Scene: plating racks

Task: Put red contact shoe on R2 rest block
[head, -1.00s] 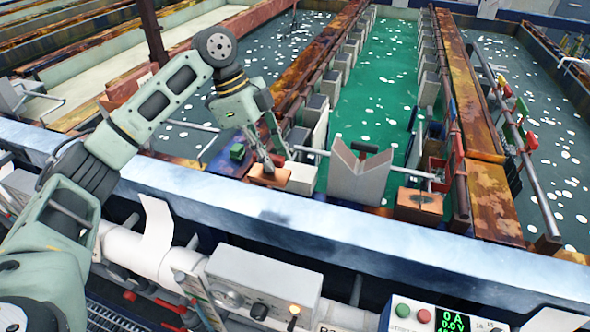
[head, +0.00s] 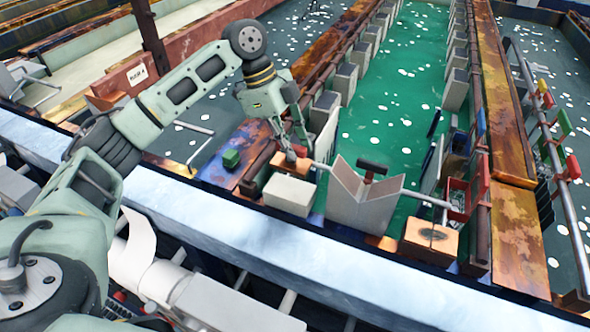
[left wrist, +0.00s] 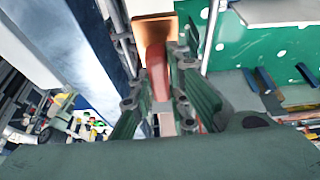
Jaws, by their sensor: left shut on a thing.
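My left gripper (head: 290,152) is shut on a red piece (left wrist: 157,76), which looks like the red contact shoe. The red piece shows between the fingers in the left wrist view, partly hidden by them. An orange-brown block (head: 282,163) lies at the fingertips in the head view. An orange-topped block (left wrist: 153,30) also shows just beyond the red piece in the left wrist view. I cannot tell whether the piece touches it. Another orange-topped block (head: 431,236) stands at the right end of the green tank. No readable label shows which block is R2. My right gripper is not in view.
A grey V-shaped plate (head: 362,198) with a metal bar stands between the two blocks. A green piece (head: 231,158) sits to the left. A pale metal rim (head: 290,245) runs across the front.

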